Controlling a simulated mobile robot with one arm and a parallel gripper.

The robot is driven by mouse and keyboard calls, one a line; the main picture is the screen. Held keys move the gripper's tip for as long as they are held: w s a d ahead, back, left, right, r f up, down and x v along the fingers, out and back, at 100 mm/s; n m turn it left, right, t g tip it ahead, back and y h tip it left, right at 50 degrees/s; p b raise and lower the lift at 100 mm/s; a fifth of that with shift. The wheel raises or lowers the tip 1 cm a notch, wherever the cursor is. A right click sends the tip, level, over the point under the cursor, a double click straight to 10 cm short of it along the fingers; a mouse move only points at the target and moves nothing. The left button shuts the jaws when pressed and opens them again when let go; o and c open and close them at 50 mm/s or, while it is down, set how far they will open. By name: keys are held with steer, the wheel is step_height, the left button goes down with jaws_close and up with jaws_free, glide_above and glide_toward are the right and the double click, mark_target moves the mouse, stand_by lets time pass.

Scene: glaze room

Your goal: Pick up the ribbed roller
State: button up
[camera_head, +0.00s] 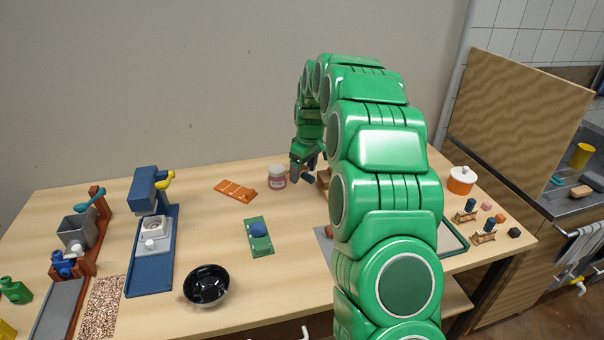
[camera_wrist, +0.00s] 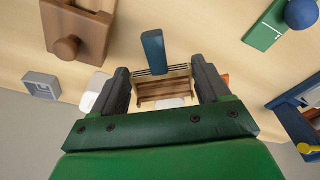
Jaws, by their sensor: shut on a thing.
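The ribbed roller (camera_wrist: 162,92) shows in the wrist view as a brown piece with lengthwise ribs and a blue handle (camera_wrist: 153,52) pointing away from my palm. It sits between the two dark fingers of my gripper (camera_wrist: 162,88), which is shut on it. In the head view my gripper (camera_head: 304,172) is over the back of the table, just right of a pink jar. The roller is mostly hidden there by the gripper and my arm. I cannot tell how far it is above the table.
A brown wooden block with a knob (camera_wrist: 80,35) lies near the gripper. Small wooden stands (camera_head: 484,237) and a white-lidded orange pot (camera_head: 462,181) are right.

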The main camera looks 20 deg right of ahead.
steer(key=s+r, duration=0.4)
steer(key=s, duration=0.5)
step_height(320, 180, up, 7)
steer(key=n+t+h, duration=1.1)
steer(key=n+h, duration=0.2)
steer(key=n, duration=0.7)
glide_above(311, 176)
steer(key=shift+w+d+r, duration=0.15)
steer(key=shift+w+r, duration=0.05)
steer(key=shift+w, duration=0.25)
